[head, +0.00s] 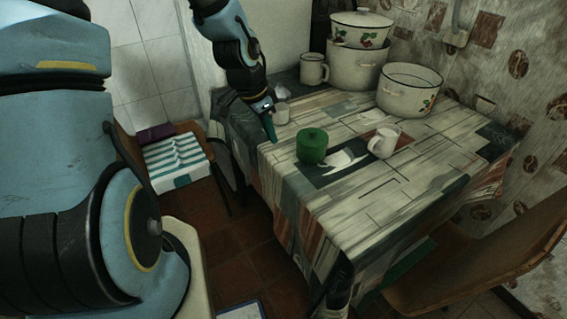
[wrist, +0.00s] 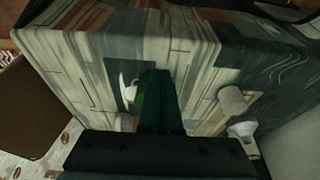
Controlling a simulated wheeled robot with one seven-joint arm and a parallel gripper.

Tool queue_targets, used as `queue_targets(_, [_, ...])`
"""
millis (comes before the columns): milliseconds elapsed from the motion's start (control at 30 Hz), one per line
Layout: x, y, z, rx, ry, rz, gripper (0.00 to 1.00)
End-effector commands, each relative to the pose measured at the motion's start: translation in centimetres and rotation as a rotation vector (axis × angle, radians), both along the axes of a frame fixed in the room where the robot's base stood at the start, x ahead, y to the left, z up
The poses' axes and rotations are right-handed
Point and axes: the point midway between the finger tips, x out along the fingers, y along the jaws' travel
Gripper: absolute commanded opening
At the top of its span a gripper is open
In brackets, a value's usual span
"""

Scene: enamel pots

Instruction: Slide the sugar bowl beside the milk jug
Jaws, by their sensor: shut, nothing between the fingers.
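The green sugar bowl (head: 312,146), with a small knob on its lid, stands upright near the table's left front edge. The white milk jug (head: 384,141) stands to its right, with a clear gap between them. My gripper (head: 272,137) is shut and empty, pointing down just left of the bowl, with a small gap in the head view. In the wrist view my gripper's dark fingers (wrist: 160,76) hide most of the bowl; only a green strip (wrist: 141,98) shows beside them. Part of a white object, likely the jug (wrist: 124,122), shows at the left.
A small white cup (head: 281,114) stands behind my gripper; it also shows in the wrist view (wrist: 232,99). A mug (head: 314,69), a large pot with a bowl on top (head: 356,68) and another open pot (head: 408,92) stand at the back. The patterned cloth (head: 345,200) is clear in front.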

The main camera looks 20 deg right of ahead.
Motion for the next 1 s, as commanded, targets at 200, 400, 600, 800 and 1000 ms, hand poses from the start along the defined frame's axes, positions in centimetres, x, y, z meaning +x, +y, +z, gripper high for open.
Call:
queue_targets(200, [-0.1, -0.9, -1.7, -0.004, 0.002, -0.019, 0.00])
queue_targets(400, [0.0, -1.9, -5.4, -0.003, 0.003, -0.018, 0.00])
queue_targets(600, [0.2, -2.9, -8.8, -0.003, 0.003, -0.017, 0.00])
queue_targets(800, [0.8, -5.4, -9.4, -0.006, -0.002, -0.017, 0.00])
queue_targets(1000, [1.1, -6.9, -9.6, -0.004, -0.002, -0.013, 0.00])
